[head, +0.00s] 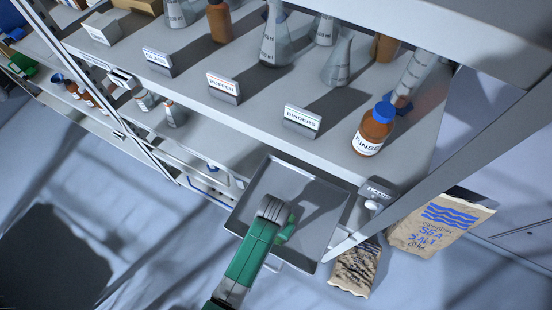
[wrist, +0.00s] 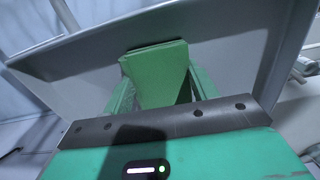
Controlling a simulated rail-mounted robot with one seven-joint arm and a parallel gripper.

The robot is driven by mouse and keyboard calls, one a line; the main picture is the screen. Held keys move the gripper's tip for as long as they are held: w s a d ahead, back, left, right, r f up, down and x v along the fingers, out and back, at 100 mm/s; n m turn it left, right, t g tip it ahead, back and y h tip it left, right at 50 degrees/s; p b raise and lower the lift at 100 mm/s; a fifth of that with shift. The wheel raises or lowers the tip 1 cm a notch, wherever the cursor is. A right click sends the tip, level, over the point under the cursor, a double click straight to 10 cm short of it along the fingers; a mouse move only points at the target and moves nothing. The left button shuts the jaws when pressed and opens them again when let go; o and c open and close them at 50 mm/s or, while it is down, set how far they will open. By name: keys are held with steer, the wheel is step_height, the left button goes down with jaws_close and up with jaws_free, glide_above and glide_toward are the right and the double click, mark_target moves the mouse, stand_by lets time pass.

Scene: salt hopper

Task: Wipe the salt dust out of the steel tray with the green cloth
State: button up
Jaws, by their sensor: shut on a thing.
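The steel tray (head: 318,200) sits below the shelf's front edge in the head view, a shallow grey pan with raised walls. Its wall also shows in the wrist view (wrist: 85,62). My gripper (head: 284,226) is over the tray. It is shut on the green cloth (wrist: 158,75), which appears as a folded block between the two green fingers in the wrist view. In the head view my arm mostly hides the cloth. I cannot tell whether the cloth touches the tray floor. No salt dust can be made out on the tray's visible floor.
A shelf above the tray holds glass flasks, a brown RINSE bottle (head: 374,128) and label stands such as BINDERS (head: 302,121). A sea salt bag (head: 440,226) and a smaller bag (head: 355,267) are right of the tray. A slanted metal post (head: 420,185) passes close by the tray's right side.

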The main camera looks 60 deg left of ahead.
steer(key=r, duration=0.1)
steer(key=r+p, duration=0.1)
steer(key=p, duration=0.1)
steer(key=shift+s+a+r, duration=0.3)
steer(key=shift+a+r, duration=0.1)
step_height(320, 180, up, 5)
steer(key=p, duration=0.6)
steer(key=shift+r, duration=0.2)
steer(key=shift+w, duration=0.1)
